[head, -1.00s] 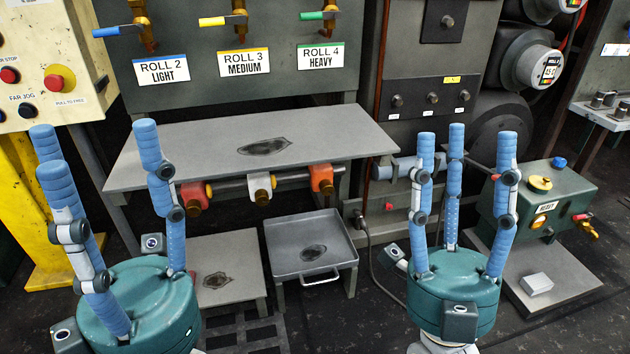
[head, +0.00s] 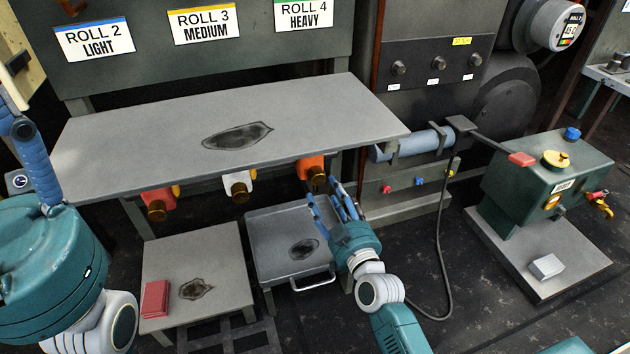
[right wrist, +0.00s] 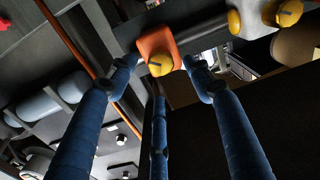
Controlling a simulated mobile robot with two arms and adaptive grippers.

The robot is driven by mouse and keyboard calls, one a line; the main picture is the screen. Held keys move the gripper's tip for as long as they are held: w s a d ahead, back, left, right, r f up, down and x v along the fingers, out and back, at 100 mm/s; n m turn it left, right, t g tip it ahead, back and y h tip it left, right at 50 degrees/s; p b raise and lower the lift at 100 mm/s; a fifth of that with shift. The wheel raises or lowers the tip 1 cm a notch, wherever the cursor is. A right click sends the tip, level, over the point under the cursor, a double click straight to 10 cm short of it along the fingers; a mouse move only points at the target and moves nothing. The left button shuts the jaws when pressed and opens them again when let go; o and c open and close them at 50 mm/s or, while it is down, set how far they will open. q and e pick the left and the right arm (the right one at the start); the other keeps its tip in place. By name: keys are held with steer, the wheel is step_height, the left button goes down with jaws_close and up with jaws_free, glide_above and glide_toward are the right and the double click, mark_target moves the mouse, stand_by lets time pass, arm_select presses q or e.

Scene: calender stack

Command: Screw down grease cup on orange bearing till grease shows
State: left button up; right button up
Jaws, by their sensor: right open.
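The orange bearing (head: 307,167) hangs under the front edge of the grey shelf, rightmost of three bearings. A brass-coloured round cup (head: 319,181) shows low on it. In the right wrist view the orange bearing (right wrist: 158,42) is ahead, with a round yellow cap (right wrist: 160,65) facing me. My right gripper (head: 328,193) is open just below the bearing. In the right wrist view, two fingers (right wrist: 160,75) stand either side of the cap and a third is below; no clear contact shows. My left gripper (head: 30,155) is cut off at the left edge.
The grey shelf (head: 110,150) overhangs the bearings. A white bearing (head: 238,184) and a red one (head: 154,198) hang to the left. Below are a tray (head: 265,225) and a low table (head: 220,240) with a red block (head: 155,298). A green pump unit (head: 535,185) stands at right.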

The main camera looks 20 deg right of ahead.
mark_target(319, 181)
steer(key=w+b, duration=0.1)
steer(key=w, duration=0.2)
steer(key=w+b, duration=0.1)
steer(key=w, duration=0.2)
steer(key=shift+a+f, duration=0.15)
steer(key=shift+w, duration=0.5)
steer(key=c, duration=1.1)
